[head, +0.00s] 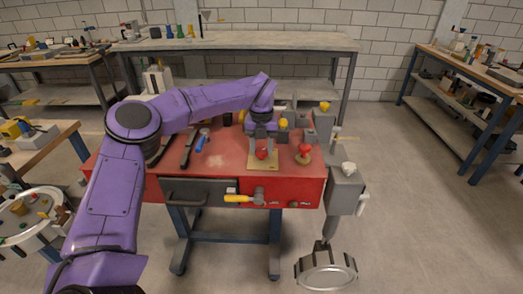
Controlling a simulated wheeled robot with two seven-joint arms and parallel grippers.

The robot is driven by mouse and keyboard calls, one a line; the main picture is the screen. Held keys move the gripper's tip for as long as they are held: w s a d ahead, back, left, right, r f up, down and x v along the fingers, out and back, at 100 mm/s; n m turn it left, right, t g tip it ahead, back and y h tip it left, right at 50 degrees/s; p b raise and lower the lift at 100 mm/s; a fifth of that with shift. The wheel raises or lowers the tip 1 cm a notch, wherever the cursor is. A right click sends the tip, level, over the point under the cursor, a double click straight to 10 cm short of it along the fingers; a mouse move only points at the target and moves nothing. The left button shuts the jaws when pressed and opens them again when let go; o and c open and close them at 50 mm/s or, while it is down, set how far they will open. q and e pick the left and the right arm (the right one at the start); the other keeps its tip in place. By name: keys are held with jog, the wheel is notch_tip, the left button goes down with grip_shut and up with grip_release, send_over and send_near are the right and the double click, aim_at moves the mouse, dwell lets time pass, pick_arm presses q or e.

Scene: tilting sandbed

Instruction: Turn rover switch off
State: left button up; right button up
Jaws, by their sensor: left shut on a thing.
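My left arm comes in from the left and reaches over the red workbench (225,160). My left gripper (262,149) points down over a small tan plate (263,165) on the bench top. It is shut on a small red piece (262,154) standing on that plate. The piece may be the rover switch, but it is too small to tell, and its on or off position does not show. I cannot make out a rover clearly. My right gripper is out of view.
A red knob (305,149) stands just right of the plate. Blue-handled and dark tools lie left of it. A yellow-handled hammer (243,198) is at the bench front. A grey box (345,190) is at the bench's right side.

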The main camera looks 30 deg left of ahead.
aim_at(261, 150)
pick_arm(q)
jog(key=shift+a+r+n, duration=0.1)
jog(key=shift+n, duration=0.2)
jog(key=o, duration=1)
jog(key=shift+o, duration=0.2)
notch_tip(261, 150, up, 10)
jog(key=shift+r, duration=0.25)
